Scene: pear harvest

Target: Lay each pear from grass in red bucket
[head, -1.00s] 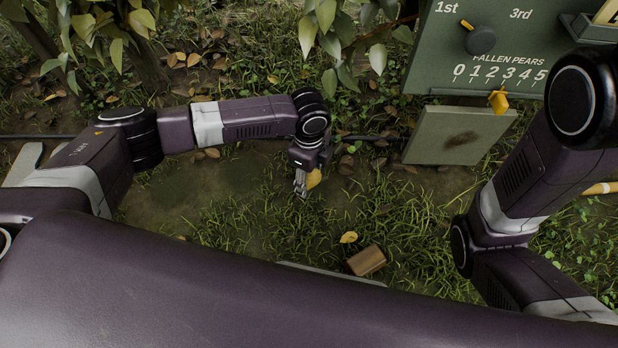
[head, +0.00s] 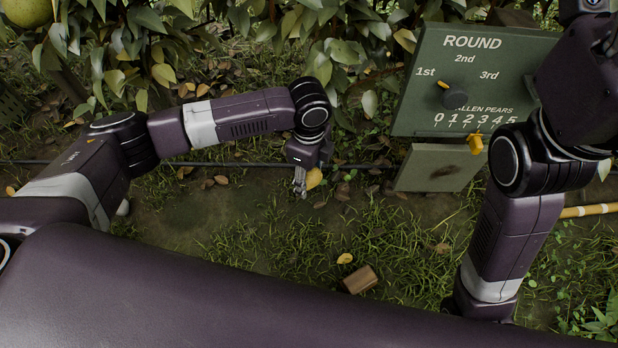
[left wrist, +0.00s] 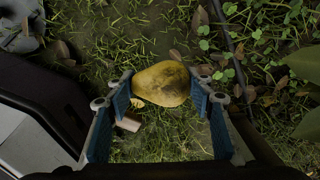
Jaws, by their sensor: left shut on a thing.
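My left gripper (head: 301,184) is shut on a yellow-brown pear (head: 314,178), above the grass in the middle of the head view. In the left wrist view the pear (left wrist: 162,84) sits between the two blue-padded fingertips (left wrist: 160,95). The grass shows beneath it. My right arm stands at the right of the head view, but its gripper is out of the picture. No red bucket shows in either view.
A green board (head: 470,75) with a round knob and a "fallen pears" scale stands at the back right. A brown block (head: 360,279) and a small yellow leaf (head: 345,258) lie on the grass. A pear (head: 28,10) hangs upper left. A dark hose crosses behind.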

